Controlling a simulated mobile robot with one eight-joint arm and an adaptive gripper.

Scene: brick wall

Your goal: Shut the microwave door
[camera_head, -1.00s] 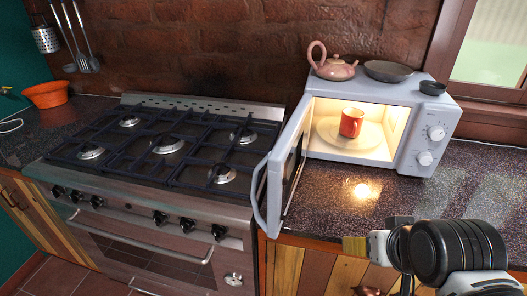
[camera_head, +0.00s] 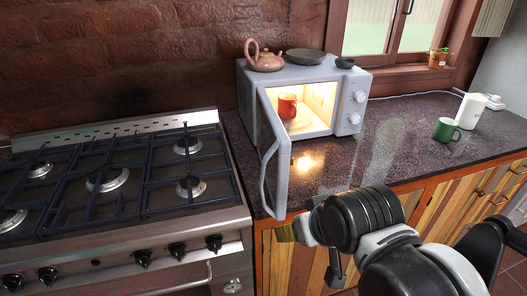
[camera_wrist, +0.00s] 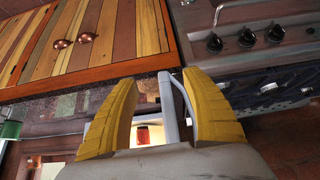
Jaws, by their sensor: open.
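The white microwave (camera_head: 352,85) stands on the dark counter with its door (camera_head: 281,170) swung wide open toward me. The door's curved handle (camera_head: 264,180) is on the door's outer, left side. A red mug (camera_head: 287,106) is inside the lit cavity. My gripper (camera_head: 283,234) is low in front of the counter, just below and right of the door's free end. In the wrist view my gripper's yellow fingers (camera_wrist: 155,82) are spread, with the door edge (camera_wrist: 168,108) and handle (camera_wrist: 186,100) showing between them; contact cannot be told.
A pink teapot (camera_head: 265,61), a dark pan (camera_head: 304,57) and a small dark bowl (camera_head: 345,63) sit on the microwave. A gas stove (camera_head: 120,255) is at left. A green mug (camera_head: 446,130) and white container (camera_head: 470,110) stand at right; counter between is clear.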

